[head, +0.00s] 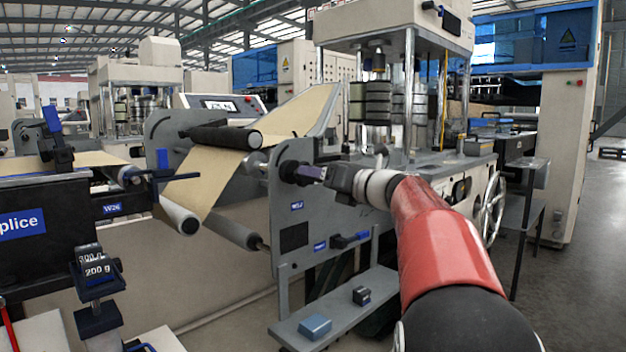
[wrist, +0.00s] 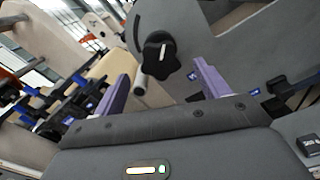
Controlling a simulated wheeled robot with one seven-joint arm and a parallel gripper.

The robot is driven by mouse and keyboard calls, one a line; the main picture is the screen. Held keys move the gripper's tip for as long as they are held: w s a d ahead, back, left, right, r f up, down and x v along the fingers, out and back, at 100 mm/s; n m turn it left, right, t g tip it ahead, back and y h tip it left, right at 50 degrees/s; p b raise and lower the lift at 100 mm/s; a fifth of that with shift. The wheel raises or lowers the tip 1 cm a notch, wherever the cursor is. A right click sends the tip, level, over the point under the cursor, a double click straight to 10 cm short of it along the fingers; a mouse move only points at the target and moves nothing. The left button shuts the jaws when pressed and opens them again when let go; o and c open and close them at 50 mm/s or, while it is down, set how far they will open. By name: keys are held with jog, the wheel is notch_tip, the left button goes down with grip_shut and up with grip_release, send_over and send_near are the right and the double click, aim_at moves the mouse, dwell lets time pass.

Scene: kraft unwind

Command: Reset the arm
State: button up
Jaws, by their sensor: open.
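My gripper (head: 308,172) is at the end of my outstretched red and black arm, in front of the grey side plate (head: 345,190) of the unwind machine in the head view. In the wrist view my gripper (wrist: 161,69) has its two purple fingers spread wide with nothing between them. A black lobed knob (wrist: 160,52) on the grey plate shows just beyond and between the fingertips. In the head view the dark knob (head: 287,172) is partly hidden by the fingers. I cannot tell whether the fingers touch it.
Brown kraft web (head: 205,175) runs over rollers left of the plate. A low grey shelf (head: 335,312) below my arm holds a blue block (head: 315,326) and a small dark block (head: 361,295). Stacked weights (head: 95,268) stand at the left. Open floor (head: 585,250) lies at the right.

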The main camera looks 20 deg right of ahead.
jog(key=shift+s+d, duration=0.25)
jog(key=shift+s, duration=0.35)
jog(key=shift+a, duration=0.1)
jog(key=s+a+f+n+g+h, duration=0.1)
jog(key=s+a+f+n+g, duration=0.3)
jog(key=s+a+f+n, duration=0.5)
jog(key=s+a+f+n+g, duration=0.4)
jog(key=s+a+f+n, duration=0.2)
jog(key=a+n, duration=0.4)
jog(key=s+f+n+g+h, duration=0.3)
jog(key=s+f+n+h, duration=0.2)
jog(key=s+f+n, duration=1)
jog(key=s+n, duration=0.2)
jog(key=s, duration=0.1)
jog(key=shift+n, duration=0.4)
jog(key=shift+d+f, duration=0.1)
